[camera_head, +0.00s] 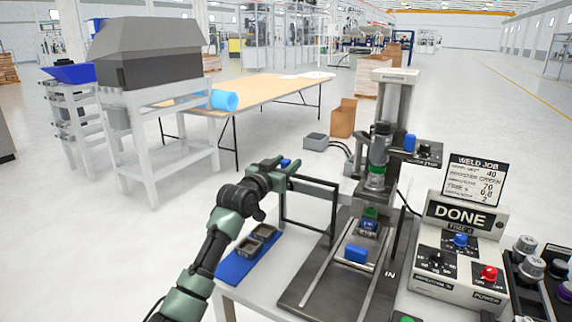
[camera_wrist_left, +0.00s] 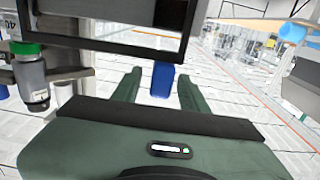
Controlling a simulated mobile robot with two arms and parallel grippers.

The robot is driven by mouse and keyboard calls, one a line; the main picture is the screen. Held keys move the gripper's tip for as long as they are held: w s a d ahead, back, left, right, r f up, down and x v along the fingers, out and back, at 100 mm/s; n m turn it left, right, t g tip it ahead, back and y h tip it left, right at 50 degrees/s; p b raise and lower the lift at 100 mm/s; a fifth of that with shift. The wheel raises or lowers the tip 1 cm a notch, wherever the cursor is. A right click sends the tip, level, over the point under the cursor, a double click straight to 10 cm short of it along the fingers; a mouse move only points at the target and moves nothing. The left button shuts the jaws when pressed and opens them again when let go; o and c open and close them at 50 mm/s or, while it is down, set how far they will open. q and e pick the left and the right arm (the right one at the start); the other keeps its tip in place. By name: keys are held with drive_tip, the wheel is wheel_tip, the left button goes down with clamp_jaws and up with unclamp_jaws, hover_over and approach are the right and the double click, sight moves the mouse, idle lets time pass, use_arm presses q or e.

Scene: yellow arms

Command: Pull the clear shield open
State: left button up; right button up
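The clear shield (camera_head: 310,183) has a black frame and stands upright at the left side of the welding press (camera_head: 393,115). Its frame also shows across the top of the left wrist view (camera_wrist_left: 110,45). A blue handle (camera_head: 285,162) sits at the frame's far left edge. My left gripper (camera_head: 284,170) is at this handle. In the left wrist view the blue handle (camera_wrist_left: 162,80) is between the two fingers, with a gap on each side, so the gripper looks open around it. My right gripper is in neither view.
A blue tray (camera_head: 232,268) with dark parts lies left of the press base. A blue block (camera_head: 356,253) sits on the slide rails. The control box (camera_head: 462,228) reading DONE stands at the right. Open floor lies to the left.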

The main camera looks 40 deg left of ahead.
use_arm(q)
drive_tip(key=b+v, duration=0.1)
drive_tip(key=v, duration=0.6)
drive_tip(key=shift+s, duration=0.4)
drive_tip(key=shift+d+f, duration=0.1)
